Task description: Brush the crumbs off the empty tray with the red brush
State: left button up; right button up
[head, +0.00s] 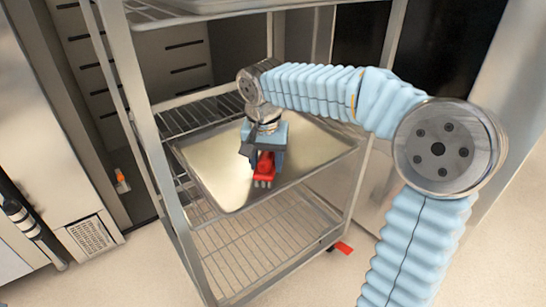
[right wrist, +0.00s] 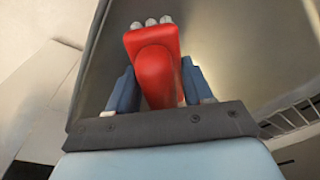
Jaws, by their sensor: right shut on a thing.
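The tray (head: 215,168) is a wide, shallow metal sheet on a wire shelf of the rack in the head view. It also shows in the right wrist view (right wrist: 230,40). I cannot make out crumbs on it. The red brush (head: 264,168) has pale bristle tufts at its end and is over the front part of the tray; I cannot tell whether the bristles touch it. In the right wrist view the brush (right wrist: 155,65) points away between blue fingers. My right gripper (head: 265,160) is shut on the brush. My left gripper is not in view.
The rack's metal posts (head: 165,180) stand on both sides of the tray. A lower wire shelf (head: 260,245) is empty where it shows. Another shelf (head: 150,12) is above. A steel cabinet (head: 40,150) stands at the left. A red piece (head: 343,248) is by the rack's foot.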

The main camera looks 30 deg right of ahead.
jog(key=shift+s+a+f, duration=0.1)
jog(key=shift+a+f, duration=0.1)
jog(key=shift+f, duration=0.1)
jog(key=shift+c, duration=0.3)
notch_tip(320, 180, up, 6)
jog(key=p, duration=0.5)
jog(key=shift+d+r, duration=0.1)
jog(key=shift+r, duration=0.05)
